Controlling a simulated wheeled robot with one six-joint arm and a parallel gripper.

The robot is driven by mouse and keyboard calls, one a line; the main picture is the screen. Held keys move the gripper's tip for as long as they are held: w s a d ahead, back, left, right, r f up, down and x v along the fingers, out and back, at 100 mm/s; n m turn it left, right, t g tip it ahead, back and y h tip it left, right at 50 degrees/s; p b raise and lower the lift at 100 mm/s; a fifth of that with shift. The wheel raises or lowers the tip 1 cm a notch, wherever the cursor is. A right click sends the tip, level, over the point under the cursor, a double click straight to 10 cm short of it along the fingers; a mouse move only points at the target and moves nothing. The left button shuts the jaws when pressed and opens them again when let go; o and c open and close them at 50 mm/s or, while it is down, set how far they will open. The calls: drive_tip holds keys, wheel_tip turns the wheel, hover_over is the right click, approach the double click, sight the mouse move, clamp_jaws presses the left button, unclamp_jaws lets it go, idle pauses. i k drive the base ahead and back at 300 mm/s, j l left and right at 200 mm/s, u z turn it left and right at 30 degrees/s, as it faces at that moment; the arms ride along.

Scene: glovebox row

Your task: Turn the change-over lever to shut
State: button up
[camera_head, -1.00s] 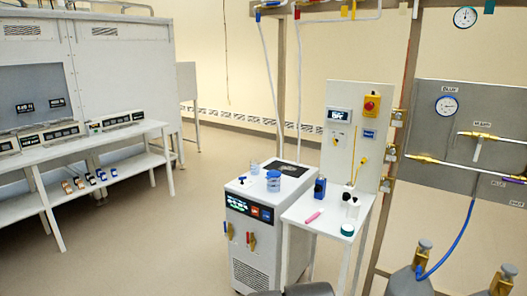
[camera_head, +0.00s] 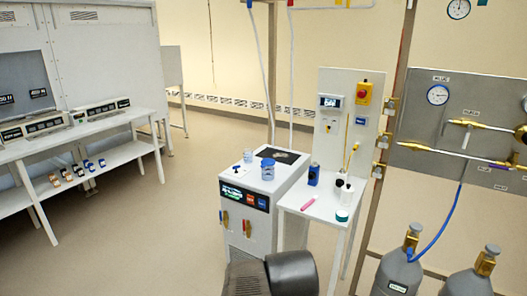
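A grey wall panel (camera_head: 408,153) at the right carries a round gauge (camera_head: 437,95), brass valve fittings and pale pipes. A short pale handle (camera_head: 466,140) hangs below the upper brass fitting; it looks like the change-over lever, but I cannot be sure. Its markings are too small to read. The right end of the panel is cut off by the picture edge. A dark rounded part of my arm shows at the bottom centre, well left of and below the panel. My gripper is not in view.
Two grey gas cylinders (camera_head: 397,278) stand below the panel, one with a blue hose. A white side table (camera_head: 323,207) with bottles and a cabinet (camera_head: 233,247) with coloured handles stand at the centre. Open floor (camera_head: 140,245) lies to the left.

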sight(514, 170)
drive_tip(key=z, duration=1.85)
drive_tip(key=i+l, duration=0.1)
drive_tip(key=i, duration=0.9)
drive_tip(key=i+u, duration=0.1)
drive_tip(key=i, duration=0.9)
